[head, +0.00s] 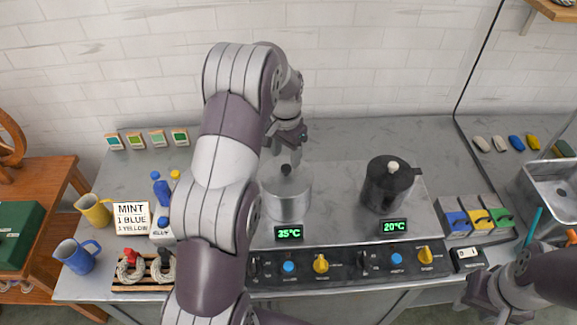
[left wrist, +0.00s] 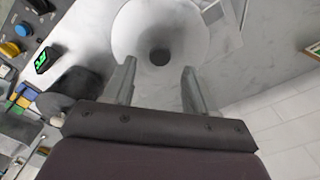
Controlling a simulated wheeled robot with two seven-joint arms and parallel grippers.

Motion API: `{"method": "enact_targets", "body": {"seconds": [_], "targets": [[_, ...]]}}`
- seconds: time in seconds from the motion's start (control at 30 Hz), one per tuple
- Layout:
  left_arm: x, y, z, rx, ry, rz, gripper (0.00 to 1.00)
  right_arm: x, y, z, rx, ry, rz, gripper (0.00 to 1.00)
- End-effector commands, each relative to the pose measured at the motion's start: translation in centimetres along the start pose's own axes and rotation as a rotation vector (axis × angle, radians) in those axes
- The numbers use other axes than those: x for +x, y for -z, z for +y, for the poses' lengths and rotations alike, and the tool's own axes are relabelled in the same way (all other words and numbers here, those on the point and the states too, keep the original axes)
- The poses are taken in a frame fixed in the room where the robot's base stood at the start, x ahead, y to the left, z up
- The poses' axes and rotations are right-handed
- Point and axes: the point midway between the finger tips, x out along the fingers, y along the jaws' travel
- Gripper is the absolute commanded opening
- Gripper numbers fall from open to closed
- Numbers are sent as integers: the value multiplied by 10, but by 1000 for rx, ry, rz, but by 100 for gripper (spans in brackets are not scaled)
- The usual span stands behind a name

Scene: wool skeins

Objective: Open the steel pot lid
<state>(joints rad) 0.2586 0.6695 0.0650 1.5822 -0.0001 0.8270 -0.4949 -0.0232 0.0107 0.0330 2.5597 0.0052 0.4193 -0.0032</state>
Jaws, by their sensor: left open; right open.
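The steel pot (head: 287,205) stands on the left part of the stove top, above the 35°C display. Its lid (left wrist: 135,35) is on, with a dark knob (head: 286,170) in the middle. My left gripper (head: 286,157) is above the pot with its fingers pointing down. In the left wrist view its open fingers (left wrist: 159,66) straddle the line to the knob (left wrist: 160,56), with nothing held. I cannot tell whether they touch the knob. My right gripper (head: 482,300) is at the lower right, away from the pot, and appears empty.
A black pot (head: 388,186) stands to the right of the steel pot. Knobs and buttons line the front panel (head: 345,264). A mint recipe sign (head: 132,218), jugs and a skein rack (head: 143,272) are at left. My left arm hides part of the counter.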

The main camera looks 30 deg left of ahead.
Motion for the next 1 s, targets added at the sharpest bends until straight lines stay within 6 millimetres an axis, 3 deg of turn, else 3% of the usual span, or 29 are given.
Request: {"method": "enact_targets", "body": {"seconds": [0.03,0.23,0.53,0.57,0.73,1.0], "targets": [[6,0,0,0,-2,-3,57,-9,1,0,0,0,0,43],[36,0,0,-1,0,-1,57,-15,2,0,0,0,-1,43],[43,0,0,-1,1,2,57,-15,2,0,0,0,-1,43],[43,0,0,-1,1,2,53,-15,2,0,0,0,-1,43],[43,0,0,-1,1,2,0,-15,2,0,0,0,-1,43],[42,0,2,-11,1,2,0,-14,2,0,0,0,-1,43]]}}
